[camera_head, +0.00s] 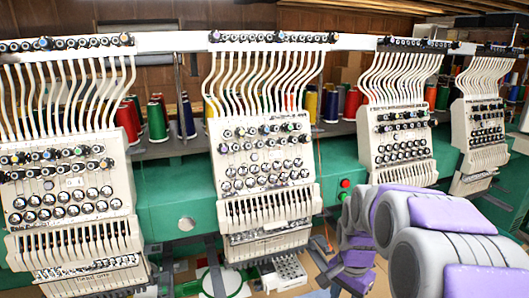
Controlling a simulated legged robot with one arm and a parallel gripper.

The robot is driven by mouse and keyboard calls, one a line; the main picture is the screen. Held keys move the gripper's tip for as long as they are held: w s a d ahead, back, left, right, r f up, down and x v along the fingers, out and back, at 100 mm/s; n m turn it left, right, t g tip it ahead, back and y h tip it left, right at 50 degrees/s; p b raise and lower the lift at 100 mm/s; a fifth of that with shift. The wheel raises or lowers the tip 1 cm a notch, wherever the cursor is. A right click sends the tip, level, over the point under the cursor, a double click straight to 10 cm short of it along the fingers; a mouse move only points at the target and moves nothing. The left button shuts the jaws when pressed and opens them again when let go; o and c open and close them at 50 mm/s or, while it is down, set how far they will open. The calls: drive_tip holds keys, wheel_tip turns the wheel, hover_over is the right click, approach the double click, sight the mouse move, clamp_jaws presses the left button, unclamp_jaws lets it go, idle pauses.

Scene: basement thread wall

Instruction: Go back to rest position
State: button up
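My arm, in grey and purple segments, rises from the lower right, bends over in front of the machine, and reaches down towards the bottom edge. The end of the arm with my gripper (347,281) is small and low in the picture, partly cut off and hard to make out. I cannot tell whether its fingers are open or shut, and no held thing can be made out. The arm hangs in front of the lower part of the green embroidery machine (168,207), between two white needle heads.
Several white needle heads (262,165) with thread tubes stand in a row. Thread cones, such as a green one (156,121), stand behind. A small white block with holes (284,272) lies low in the middle. Red and green buttons (345,184) sit near my arm.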

drive_tip(key=s+a+r+n, duration=0.1)
drive_tip(key=s+a+n, duration=0.1)
drive_tip(key=s, duration=0.7)
drive_tip(key=s+a+r+n, duration=0.1)
drive_tip(key=s+n, duration=0.3)
drive_tip(key=s, duration=0.5)
drive_tip(key=s+a+r+n+g, duration=0.1)
drive_tip(key=s+a+n, duration=0.2)
drive_tip(key=s, duration=0.7)
drive_tip(key=shift+r+n, duration=0.25)
drive_tip(key=shift+n, duration=0.25)
drive_tip(key=shift+c, duration=0.3)
